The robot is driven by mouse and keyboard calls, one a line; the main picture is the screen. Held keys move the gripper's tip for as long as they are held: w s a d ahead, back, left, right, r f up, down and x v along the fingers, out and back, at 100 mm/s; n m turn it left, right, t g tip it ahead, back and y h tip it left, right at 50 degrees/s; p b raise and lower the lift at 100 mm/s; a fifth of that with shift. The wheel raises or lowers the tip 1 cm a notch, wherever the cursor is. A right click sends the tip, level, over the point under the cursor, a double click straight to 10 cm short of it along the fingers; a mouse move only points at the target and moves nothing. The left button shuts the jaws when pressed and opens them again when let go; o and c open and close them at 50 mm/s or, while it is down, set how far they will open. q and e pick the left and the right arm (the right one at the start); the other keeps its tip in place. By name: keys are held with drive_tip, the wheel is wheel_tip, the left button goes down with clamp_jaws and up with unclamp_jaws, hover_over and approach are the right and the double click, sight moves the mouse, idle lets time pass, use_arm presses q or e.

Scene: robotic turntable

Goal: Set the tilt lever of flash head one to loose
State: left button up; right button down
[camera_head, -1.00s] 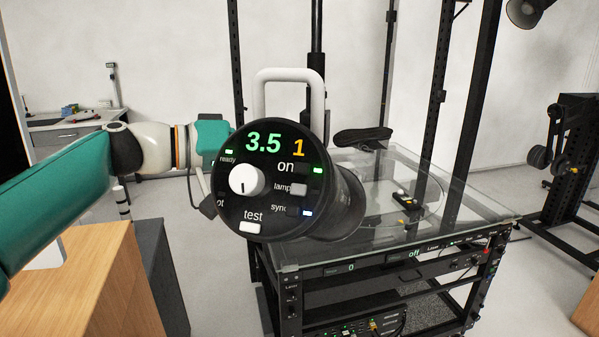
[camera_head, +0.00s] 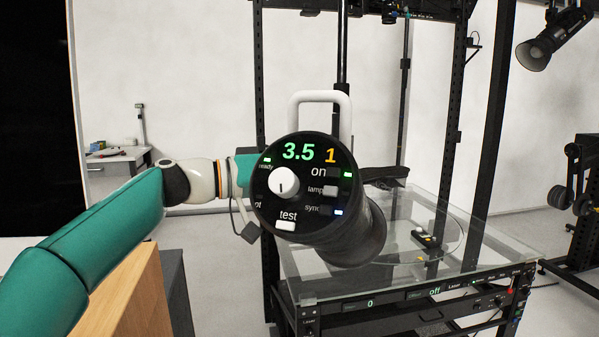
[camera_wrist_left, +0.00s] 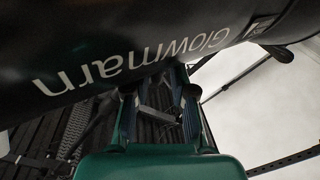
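Flash head one (camera_head: 318,195) is a black cylinder with its rear panel facing me, showing 3.5 and an orange 1, with a white handle (camera_head: 320,97) on top. Its dark barrel (camera_wrist_left: 120,45), lettered upside down, fills the top of the left wrist view. My left arm reaches in from the left, and its gripper is hidden behind the flash head in the head view. In the left wrist view my left gripper (camera_wrist_left: 158,98) has its fingers apart, close to the barrel, with the tips partly hidden. I cannot pick out the tilt lever. My right gripper is out of view.
A glass-topped equipment rack (camera_head: 410,296) with a turntable stands behind and below the flash head. Black uprights (camera_head: 496,130) rise around it. A wooden cabinet (camera_head: 125,295) stands below my left arm. Another lamp (camera_head: 552,38) hangs at the upper right.

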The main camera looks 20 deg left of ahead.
use_arm(q)
drive_tip(key=shift+s+a+r, duration=0.15)
drive_tip(key=shift+s+a, duration=0.05)
drive_tip(key=shift+s, duration=0.05)
drive_tip(key=v, duration=0.7)
drive_tip(key=shift+a, duration=0.1)
idle(0.4)
